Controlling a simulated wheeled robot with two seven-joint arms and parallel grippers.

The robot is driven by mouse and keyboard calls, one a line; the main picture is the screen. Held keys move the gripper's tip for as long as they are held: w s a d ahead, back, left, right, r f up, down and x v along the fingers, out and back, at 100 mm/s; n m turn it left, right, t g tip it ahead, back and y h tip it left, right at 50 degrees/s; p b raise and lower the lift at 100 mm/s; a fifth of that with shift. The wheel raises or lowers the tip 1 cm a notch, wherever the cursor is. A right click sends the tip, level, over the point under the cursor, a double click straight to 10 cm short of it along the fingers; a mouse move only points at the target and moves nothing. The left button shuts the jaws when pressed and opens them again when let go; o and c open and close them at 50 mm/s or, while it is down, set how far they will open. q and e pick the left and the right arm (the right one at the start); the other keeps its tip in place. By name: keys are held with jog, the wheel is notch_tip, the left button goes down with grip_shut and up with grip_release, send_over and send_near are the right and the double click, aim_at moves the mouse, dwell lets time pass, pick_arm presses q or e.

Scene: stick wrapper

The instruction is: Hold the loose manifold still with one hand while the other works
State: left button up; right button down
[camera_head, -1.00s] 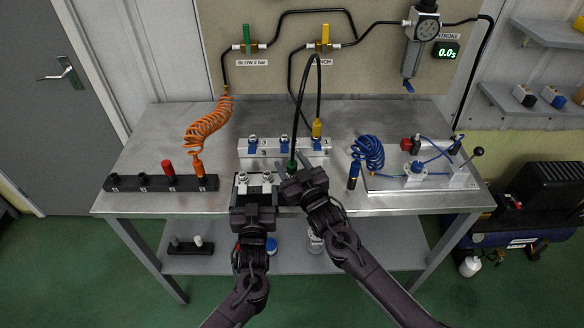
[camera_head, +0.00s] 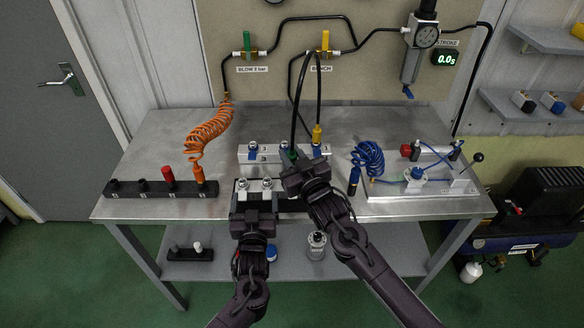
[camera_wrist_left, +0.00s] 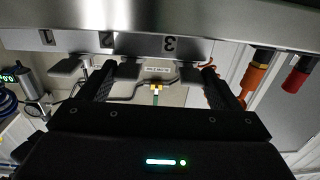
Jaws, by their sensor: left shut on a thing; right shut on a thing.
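The left wrist view shows a metal face numbered 1 to 3 (camera_wrist_left: 150,45) above my fingers.
A black rack (camera_head: 128,189) with a red plug (camera_head: 168,174) and an orange coiled hose (camera_head: 208,132) stands at left. A plate (camera_head: 400,184) with a blue coil (camera_head: 368,157) and fittings lies at right. Black hoses loop above the middle of the bench (camera_head: 165,135).

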aim_at(292, 150)
notch_tip(292, 150, up, 4)
jog(key=shift+r, duration=0.15)
pick_arm(q)
jog(key=o, duration=1.5)
pick_arm(e)
notch_tip(292, 150, up, 5)
jog(key=p, duration=0.4)
jog(key=shift+p, duration=0.4)
jog(key=shift+r, duration=0.2)
pick_arm(q)
jog(key=s+r, duration=0.1)
jog(key=s, duration=0.4)
jog(key=s+d+r, duration=0.1)
jog(key=s, duration=0.5)
jog(key=s+d+r, duration=0.1)
jog(key=s+r, duration=0.1)
jog(key=s, duration=0.4)
